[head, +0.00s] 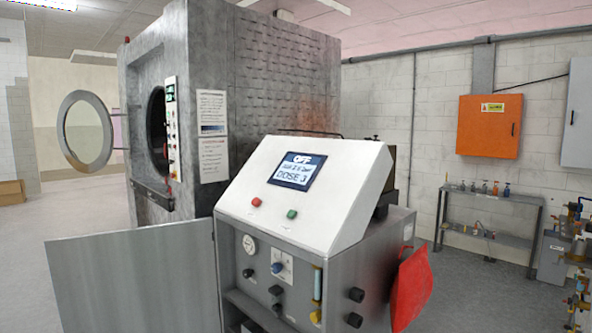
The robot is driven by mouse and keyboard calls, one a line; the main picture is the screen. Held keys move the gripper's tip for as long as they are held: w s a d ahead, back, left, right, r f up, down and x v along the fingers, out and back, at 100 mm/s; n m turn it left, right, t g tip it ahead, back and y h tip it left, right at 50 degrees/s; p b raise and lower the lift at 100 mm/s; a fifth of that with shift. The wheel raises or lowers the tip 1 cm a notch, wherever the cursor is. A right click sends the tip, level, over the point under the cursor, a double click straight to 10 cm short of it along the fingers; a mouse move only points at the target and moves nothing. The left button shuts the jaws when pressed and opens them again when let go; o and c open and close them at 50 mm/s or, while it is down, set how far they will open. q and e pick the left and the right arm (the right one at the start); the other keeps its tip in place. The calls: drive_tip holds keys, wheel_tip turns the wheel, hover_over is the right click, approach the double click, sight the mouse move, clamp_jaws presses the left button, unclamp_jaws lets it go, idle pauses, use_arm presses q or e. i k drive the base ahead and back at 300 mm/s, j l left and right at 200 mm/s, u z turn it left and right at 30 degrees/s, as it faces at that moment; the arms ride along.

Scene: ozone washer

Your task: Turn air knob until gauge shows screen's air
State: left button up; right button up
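The grey machine's control console has a screen (297,171) on its white sloped panel. The screen reads "OFF" at the top and "DOSE 3" at the bottom; the middle line is too small to read surely. A round white gauge (249,244) sits at the upper left of the lower front face; its needle reading is too small to tell. A blue knob (278,267) sits on a white plate right of the gauge. Several black knobs surround it, one below the gauge (248,273). I cannot tell which is the air knob. Neither gripper is in view.
An open grey cabinet door (135,282) stands out left of the console. A red sheet or bag (412,288) hangs at its right side. The large washer (240,90) with its round door (85,132) open stands behind. Floor at the right (465,290) is clear.

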sight(247, 273)
drive_tip(key=i+j+z, duration=0.15)
drive_tip(key=z, duration=0.3)
drive_tip(key=i+j+z, duration=0.2)
drive_tip(key=z, duration=0.25)
